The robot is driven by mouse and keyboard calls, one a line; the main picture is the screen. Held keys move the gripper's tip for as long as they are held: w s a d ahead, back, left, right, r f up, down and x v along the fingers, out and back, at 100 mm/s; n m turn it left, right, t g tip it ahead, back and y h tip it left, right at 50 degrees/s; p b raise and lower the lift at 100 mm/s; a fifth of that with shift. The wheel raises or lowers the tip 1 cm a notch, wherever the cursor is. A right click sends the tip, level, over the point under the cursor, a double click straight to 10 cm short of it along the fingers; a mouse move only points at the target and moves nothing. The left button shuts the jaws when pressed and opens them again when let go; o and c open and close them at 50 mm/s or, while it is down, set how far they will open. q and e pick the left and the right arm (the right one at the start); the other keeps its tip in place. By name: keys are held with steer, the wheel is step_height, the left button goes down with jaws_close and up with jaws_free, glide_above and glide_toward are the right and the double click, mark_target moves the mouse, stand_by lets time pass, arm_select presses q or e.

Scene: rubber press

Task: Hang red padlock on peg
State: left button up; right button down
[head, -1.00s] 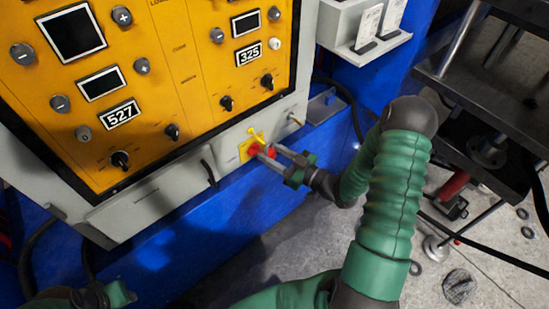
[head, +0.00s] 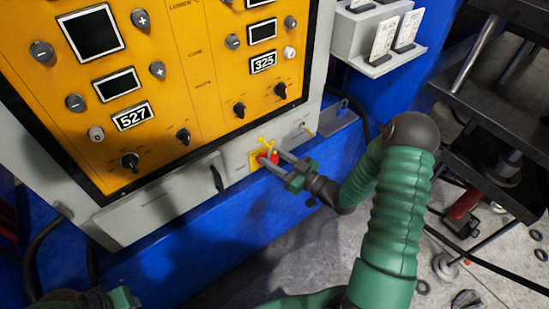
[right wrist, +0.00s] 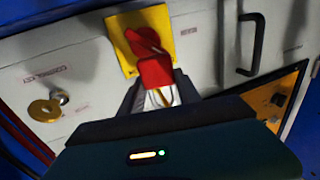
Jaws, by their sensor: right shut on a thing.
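The red padlock (right wrist: 155,73) is between the fingers of my right gripper (head: 275,162), which is shut on it. It is right at the red switch handle (right wrist: 144,40) on a yellow plate (head: 256,159) low on the control cabinet. In the right wrist view the padlock overlaps the handle; I cannot tell whether its shackle is through anything. A small brass peg-like part (head: 309,131) sticks out of the cabinet to the right of the plate. My left gripper (head: 118,300) shows only partly at the bottom left; its fingers cannot be made out.
The orange panel (head: 190,90) with knobs and displays is above. A black handle (head: 217,180) sticks out left of the plate. A black press frame stands at the far right.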

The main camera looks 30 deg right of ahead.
steer(key=c, duration=0.8)
jaws_free()
steer(key=shift+o, duration=0.2)
